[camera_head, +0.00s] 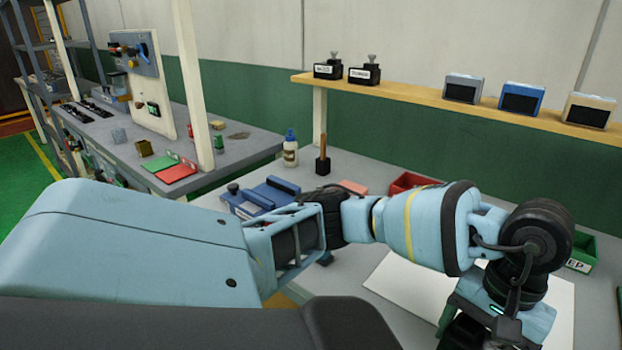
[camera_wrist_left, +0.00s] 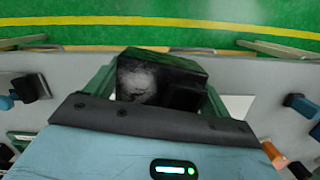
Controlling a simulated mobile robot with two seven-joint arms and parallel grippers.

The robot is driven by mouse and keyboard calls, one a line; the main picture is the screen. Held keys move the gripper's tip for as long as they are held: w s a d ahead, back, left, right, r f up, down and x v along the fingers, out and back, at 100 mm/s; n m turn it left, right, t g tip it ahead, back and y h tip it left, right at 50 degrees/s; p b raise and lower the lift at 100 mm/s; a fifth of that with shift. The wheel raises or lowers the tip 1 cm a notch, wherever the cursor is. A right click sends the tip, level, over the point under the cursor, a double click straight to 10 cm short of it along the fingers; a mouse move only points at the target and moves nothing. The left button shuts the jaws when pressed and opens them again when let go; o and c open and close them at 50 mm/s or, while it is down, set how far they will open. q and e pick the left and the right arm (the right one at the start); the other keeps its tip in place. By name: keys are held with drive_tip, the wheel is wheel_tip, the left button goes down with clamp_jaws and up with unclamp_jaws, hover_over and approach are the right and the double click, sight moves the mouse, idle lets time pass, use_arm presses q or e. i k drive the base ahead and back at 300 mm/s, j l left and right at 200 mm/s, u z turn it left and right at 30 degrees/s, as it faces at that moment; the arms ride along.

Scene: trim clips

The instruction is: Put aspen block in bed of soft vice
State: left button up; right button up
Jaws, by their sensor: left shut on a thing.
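My left gripper (camera_head: 462,335) is at the lower right of the head view, over the pale board on the bench, its tips cut off by the frame edge. In the left wrist view, its green fingers (camera_wrist_left: 160,95) are shut on a dark block (camera_wrist_left: 137,80) with a greyish patch. I cannot tell from its colour whether this is the aspen block. The blue vice (camera_head: 262,196) is left of centre in the head view, partly hidden behind my left arm and well away from the gripper. Its bed is hard to make out. My right gripper is not in view.
A glue bottle (camera_head: 290,149), a black holder with a brown handle (camera_head: 322,164), a pink block (camera_head: 353,187) and a red bin (camera_head: 408,182) stand near the vice. A green bin (camera_head: 583,253) is at the right. A wooden shelf (camera_head: 430,97) runs along the wall.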

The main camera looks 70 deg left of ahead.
sight(271, 196)
drive_tip(key=k+j+u, duration=0.1)
drive_tip(key=j, duration=0.2)
drive_tip(key=k+j+u, duration=0.15)
drive_tip(key=j, duration=0.2)
drive_tip(key=k+j+u, duration=0.1)
drive_tip(key=j, duration=0.25)
drive_tip(key=k+j+u, duration=0.15)
drive_tip(key=j, duration=0.2)
drive_tip(key=k+j+u, duration=0.1)
drive_tip(key=j, duration=0.3)
